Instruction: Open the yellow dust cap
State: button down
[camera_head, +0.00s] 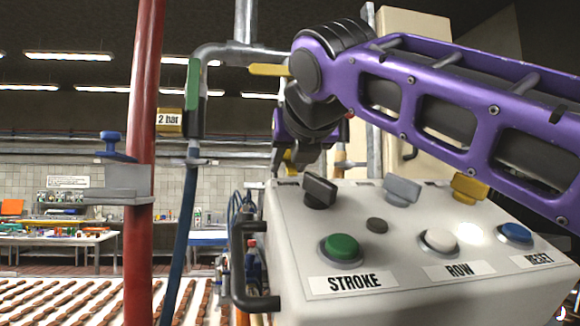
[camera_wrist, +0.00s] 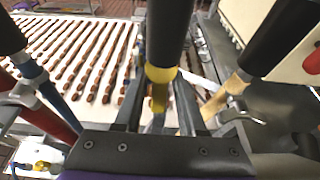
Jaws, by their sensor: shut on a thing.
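The yellow dust cap (camera_wrist: 161,74) shows in the wrist view as a yellow ring at the lower end of a thick black cylinder (camera_wrist: 169,32), with a narrower yellow part below it. My gripper (camera_wrist: 159,100) has its two dark fingers on either side of that narrower yellow part and is shut on it. The exact contact is partly hidden.
The control box (camera_head: 400,265) with knobs and buttons stands close in front. A red pipe (camera_head: 146,150), a blue hose (camera_head: 188,240) and a yellow-handled lever (camera_head: 268,69) are to the left. A conveyor with rows of brown bars (camera_wrist: 75,58) lies behind.

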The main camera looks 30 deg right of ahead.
jog(key=shift+w+t+b, duration=0.1)
jog(key=shift+t+b, duration=0.4)
jog(key=shift+r, duration=0.1)
jog(key=c, duration=0.8)
grip_release()
jog(key=v, duration=0.8)
jog(key=p+v, duration=0.1)
jog(key=v, duration=0.8)
jog(key=shift+s+a, duration=0.25)
